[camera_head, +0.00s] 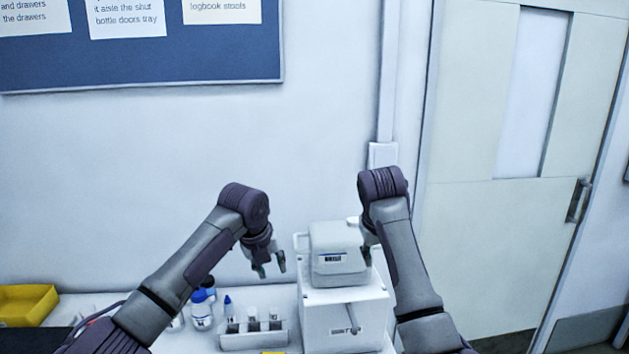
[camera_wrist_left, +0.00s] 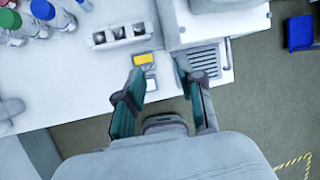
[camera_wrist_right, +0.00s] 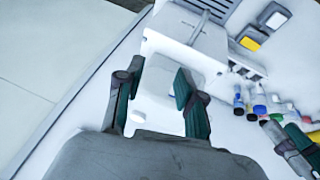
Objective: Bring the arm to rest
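My left gripper (camera_head: 268,266) hangs left of the white instrument stack (camera_head: 345,315) in the head view, above the bench. Its two fingers stand apart with nothing between them in the left wrist view (camera_wrist_left: 157,88). In the head view my right arm and the stack's upper unit (camera_head: 338,252) mostly hide this gripper. My left gripper also shows at the right edge of the right wrist view (camera_wrist_right: 290,140).
A white rack (camera_head: 253,337) with small vials stands left of the stack, beside blue-capped bottles (camera_head: 202,311). A yellow tray (camera_head: 27,304) is at the far left. A door (camera_head: 515,180) is at right. A blue object (camera_wrist_left: 300,32) lies on the floor.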

